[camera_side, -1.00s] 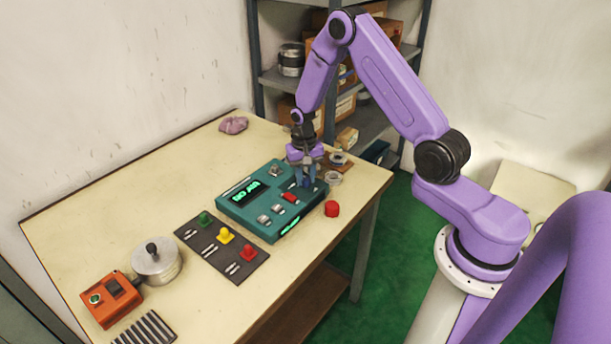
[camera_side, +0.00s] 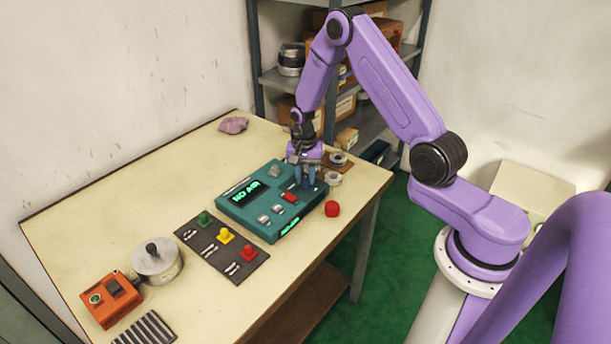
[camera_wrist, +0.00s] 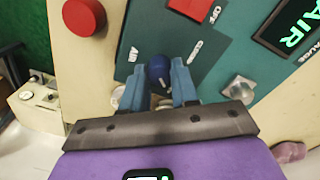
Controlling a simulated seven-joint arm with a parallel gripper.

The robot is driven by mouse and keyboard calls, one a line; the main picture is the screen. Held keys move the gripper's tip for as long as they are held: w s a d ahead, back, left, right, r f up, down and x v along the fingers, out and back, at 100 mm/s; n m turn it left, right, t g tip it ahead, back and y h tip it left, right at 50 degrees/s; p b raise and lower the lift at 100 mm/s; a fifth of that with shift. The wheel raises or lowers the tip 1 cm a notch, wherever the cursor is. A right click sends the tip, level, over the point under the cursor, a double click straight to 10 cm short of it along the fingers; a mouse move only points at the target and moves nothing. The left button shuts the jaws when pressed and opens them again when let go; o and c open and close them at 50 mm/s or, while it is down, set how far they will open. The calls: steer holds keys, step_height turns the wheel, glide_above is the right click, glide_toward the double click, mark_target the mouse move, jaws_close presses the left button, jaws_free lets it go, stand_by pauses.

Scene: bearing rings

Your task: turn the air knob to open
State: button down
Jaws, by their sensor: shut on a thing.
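The teal control panel (camera_side: 300,209) lies on the table, with a lit green display (camera_side: 247,192) that appears to read "NO AIR". The air knob (camera_wrist: 158,72) is a round dark blue knob near the panel's edge. My gripper (camera_wrist: 158,78) is shut on the knob, one blue finger on each side. In the side view my gripper (camera_side: 308,181) stands over the panel's right corner and hides most of the knob.
On the panel are a red switch (camera_side: 290,197) and several metal knobs. A red cylinder (camera_side: 332,209) stands just off the panel's right corner. A dark board (camera_side: 222,250) with green, yellow and red buttons lies at its left.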

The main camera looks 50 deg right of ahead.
mark_target(303, 178)
steer(key=c, duration=0.9)
jaws_free()
steer(key=shift+o, duration=0.2)
steer(key=shift+r, duration=0.1)
step_height(303, 178, up, 17)
steer(key=shift+w+a+r, duration=0.15)
steer(key=shift+w+a, duration=0.05)
steer(key=shift+w, duration=0.05)
